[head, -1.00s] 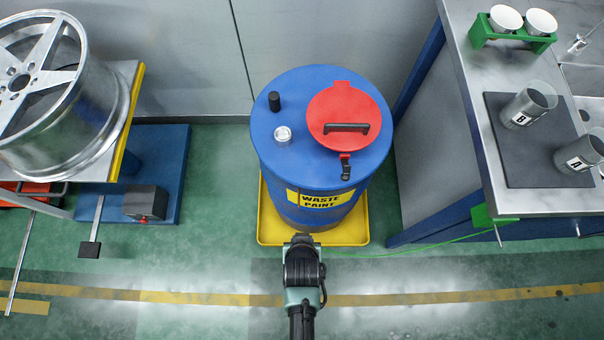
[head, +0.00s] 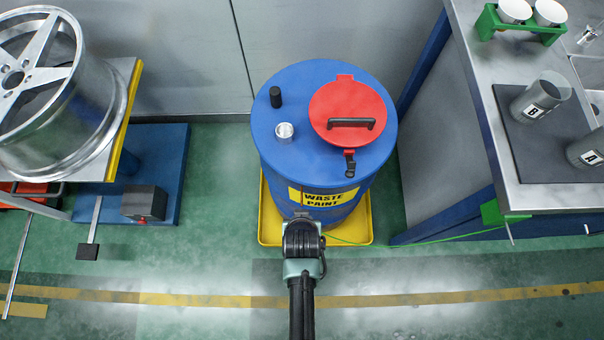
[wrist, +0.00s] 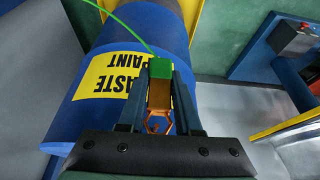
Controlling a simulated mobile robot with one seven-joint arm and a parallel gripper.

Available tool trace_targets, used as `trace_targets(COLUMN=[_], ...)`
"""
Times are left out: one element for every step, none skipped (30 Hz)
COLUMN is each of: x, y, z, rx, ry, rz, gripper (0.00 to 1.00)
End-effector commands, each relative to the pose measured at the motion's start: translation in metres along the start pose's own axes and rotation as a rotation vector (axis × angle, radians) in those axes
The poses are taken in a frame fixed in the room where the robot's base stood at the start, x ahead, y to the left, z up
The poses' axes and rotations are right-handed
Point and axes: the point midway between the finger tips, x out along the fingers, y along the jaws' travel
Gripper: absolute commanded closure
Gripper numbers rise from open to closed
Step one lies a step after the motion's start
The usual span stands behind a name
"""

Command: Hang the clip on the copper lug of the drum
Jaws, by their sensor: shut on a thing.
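The blue drum (head: 275,165) stands upright with a yellow "WASTE PAINT" label (head: 330,196); its side also shows in the wrist view (wrist: 83,120). My gripper (wrist: 160,72) is shut on the clip (wrist: 160,69), which has a green body and copper-coloured jaws pointing toward the bottom of the wrist view. A green cable (wrist: 127,27) runs from the clip. In the head view my gripper (head: 302,228) is at the drum's near side, below the label, and the clip is hidden. I cannot make out the copper lug in either view.
The drum stands in a yellow tray (head: 270,232). A steel bench (head: 545,197) is at right, with a green bracket (head: 492,212) where the cable leads. A wheel rim (head: 95,110) sits on a stand at left. Green floor is clear in front.

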Motion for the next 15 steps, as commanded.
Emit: trace_targets(x=[0.003,0.004,0.005,0.006,0.007,0.008,0.009,0.010,0.011,0.012,0.013,0.014,0.015,0.016,0.017], y=[0.000,0.000,0.000,0.000,0.000,0.000,0.000,0.000,0.000,0.000,0.000,0.000,0.000,0.000,0.000], z=[-0.003,-0.004,-0.006,-0.008,-0.010,-0.012,-0.013,-0.015,-0.017,-0.019,-0.020,-0.022,-0.024,-0.025,-0.027], rx=[0.000,0.000,0.000,0.000,0.000,0.000,0.000,0.000,0.000,0.000,0.000,0.000,0.000,0.000,0.000], ry=[0.001,0.002,0.002,0.002,0.002,0.001,0.001,0.001,0.001,0.002,0.002,0.002,0.001,0.001,0.002], rz=[0.000,0.000,0.000,0.000,0.000,0.000,0.000,0.000,0.000,0.000,0.000,0.000,0.000,0.000,0.000], gripper=[1.00,1.00,1.00,1.00,1.00,1.00,1.00,1.00,1.00,1.00,1.00,1.00,1.00,1.00,1.00])
